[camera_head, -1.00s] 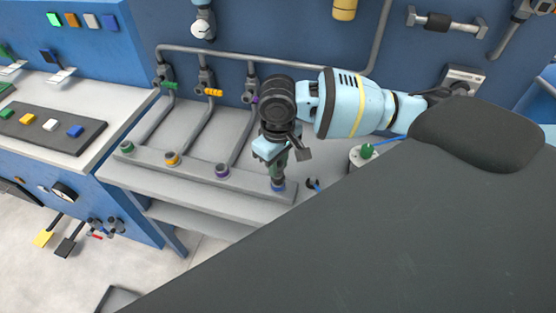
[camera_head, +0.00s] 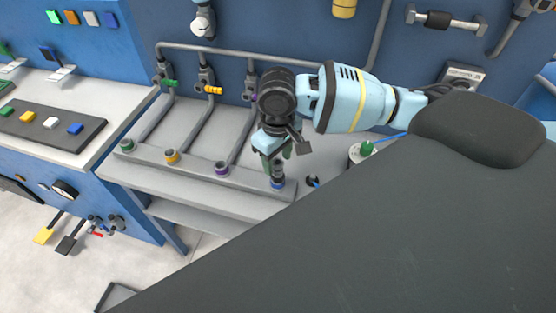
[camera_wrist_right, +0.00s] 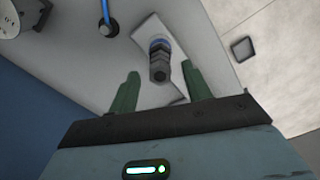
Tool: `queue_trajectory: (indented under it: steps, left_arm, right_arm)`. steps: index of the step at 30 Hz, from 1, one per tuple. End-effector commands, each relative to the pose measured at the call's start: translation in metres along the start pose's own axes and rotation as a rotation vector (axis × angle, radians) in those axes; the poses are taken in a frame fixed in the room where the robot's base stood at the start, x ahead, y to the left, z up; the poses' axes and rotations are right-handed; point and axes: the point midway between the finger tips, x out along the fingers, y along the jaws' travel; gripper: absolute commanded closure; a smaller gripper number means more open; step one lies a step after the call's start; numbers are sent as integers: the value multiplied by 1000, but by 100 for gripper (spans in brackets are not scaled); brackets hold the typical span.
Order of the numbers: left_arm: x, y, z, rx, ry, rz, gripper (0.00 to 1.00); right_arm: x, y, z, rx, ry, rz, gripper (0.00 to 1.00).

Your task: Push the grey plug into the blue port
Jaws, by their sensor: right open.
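The grey plug (camera_wrist_right: 159,69) stands upright at the blue port (camera_wrist_right: 158,43), whose blue ring shows at its base in the right wrist view. In the head view the blue port (camera_head: 278,185) is at the right end of the row of ports, with the plug (camera_head: 278,172) over it, partly hidden by my gripper. My right gripper (camera_wrist_right: 161,74) is open, its two green fingers spread on either side of the plug with gaps. In the head view my right gripper (camera_head: 276,158) is just above the plug. How deep the plug sits cannot be told. My left gripper is not in view.
Green (camera_head: 127,145), orange (camera_head: 172,156) and purple (camera_head: 222,167) ports sit left along the grey ledge (camera_head: 190,182). Pipes with coloured valves rise behind them. A green-topped round fitting (camera_head: 367,149) and a blue cable lie to the right. My dark body covers the lower right.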

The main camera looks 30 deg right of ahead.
Motion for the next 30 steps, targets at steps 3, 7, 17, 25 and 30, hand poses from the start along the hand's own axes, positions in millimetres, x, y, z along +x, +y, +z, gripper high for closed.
queue_trajectory:
  steps: [3, 7, 17, 25, 30]
  left_arm:
    - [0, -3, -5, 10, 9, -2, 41]
    - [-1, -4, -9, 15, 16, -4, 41]
    - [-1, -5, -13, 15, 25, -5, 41]
    - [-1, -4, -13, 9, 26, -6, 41]
    - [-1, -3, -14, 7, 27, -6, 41]
  right_arm:
    - [-24, 0, -1, 0, 8, 1, 51]
    - [-45, 0, -1, 0, 8, 0, 51]
    - [-65, 0, 0, 0, 2, 0, 51]
    - [-65, 0, 0, 0, 1, 0, 51]
    - [-65, 0, 0, -1, 1, 0, 51]
